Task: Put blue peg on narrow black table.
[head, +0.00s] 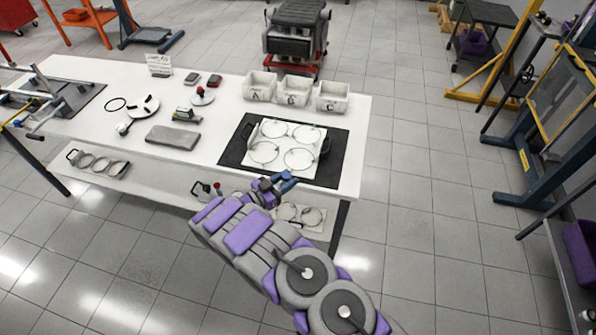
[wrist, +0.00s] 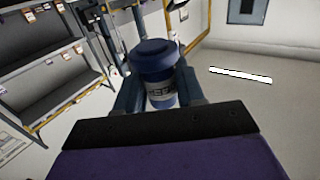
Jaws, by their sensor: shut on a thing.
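The blue peg (wrist: 155,58) is a round piece with a wide blue cap and a pale, marked band below it. In the wrist view it is upright between the two fingers of my gripper (wrist: 158,88), which is shut on it. In the head view my gripper (head: 272,187) is at the front edge of the white workbench, with the blue peg (head: 286,179) at its tip. A small dark-topped table (head: 487,12) at the upper right may be the narrow black table. It is far from my gripper.
The white workbench (head: 200,85) holds a black mat (head: 233,152) with a white ringed plate, labelled bins (head: 297,91) and loose parts. A black-and-red engine stand (head: 296,38) is behind it. Blue and yellow frames (head: 530,150) stand at right. Tiled floor between is clear.

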